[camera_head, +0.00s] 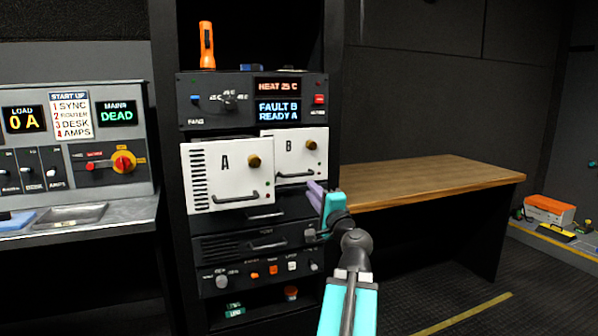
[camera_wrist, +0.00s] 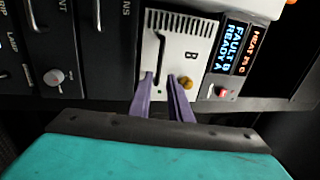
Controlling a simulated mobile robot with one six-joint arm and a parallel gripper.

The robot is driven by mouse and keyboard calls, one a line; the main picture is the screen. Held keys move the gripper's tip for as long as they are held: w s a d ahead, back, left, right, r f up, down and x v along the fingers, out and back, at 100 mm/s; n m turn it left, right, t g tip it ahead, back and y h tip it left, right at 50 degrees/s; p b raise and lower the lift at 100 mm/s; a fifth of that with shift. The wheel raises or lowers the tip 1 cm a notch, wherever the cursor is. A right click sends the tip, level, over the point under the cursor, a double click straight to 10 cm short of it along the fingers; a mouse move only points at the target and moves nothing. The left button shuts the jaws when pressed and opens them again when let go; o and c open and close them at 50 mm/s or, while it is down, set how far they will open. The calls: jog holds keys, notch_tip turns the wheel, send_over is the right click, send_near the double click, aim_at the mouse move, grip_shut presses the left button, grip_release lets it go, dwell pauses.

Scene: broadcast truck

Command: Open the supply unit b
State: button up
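Supply unit B (camera_head: 309,153) is a white panel with a black letter B, a brass knob (camera_head: 313,145) and a black bar handle (camera_head: 295,174). It sits in the rack, to the right of supply unit A (camera_head: 208,178), which hides part of it. My gripper (camera_head: 313,186) is just below and right of unit B's handle in the head view. In the wrist view, unit B (camera_wrist: 183,37) appears turned sideways, with its handle (camera_wrist: 161,48) ahead of my fingers.
Above the units, a control panel (camera_head: 230,88) reads "FAULT B, READY A". An orange flashlight (camera_head: 206,46) stands on top. A wooden desk (camera_head: 430,183) is right of the rack. A console (camera_head: 75,140) is at left. The floor at right has free room.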

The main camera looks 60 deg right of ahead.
aim_at(299, 175)
jog(key=shift+w+d+r+p, duration=0.2)
jog(key=shift+w+d+p, duration=0.2)
jog(key=shift+p, duration=0.9)
jog(key=p, duration=0.2)
jog(key=w+p, duration=0.1)
jog(key=shift+d+r+p, duration=0.15)
jog(key=shift+d+p, duration=0.1)
jog(key=shift+p, duration=0.15)
jog(key=w+p, duration=0.1)
jog(key=p, duration=0.6)
jog(key=shift+d, duration=0.4)
jog(key=shift+p+x, duration=0.75)
jog(key=shift+x, duration=3.4)
grip_shut()
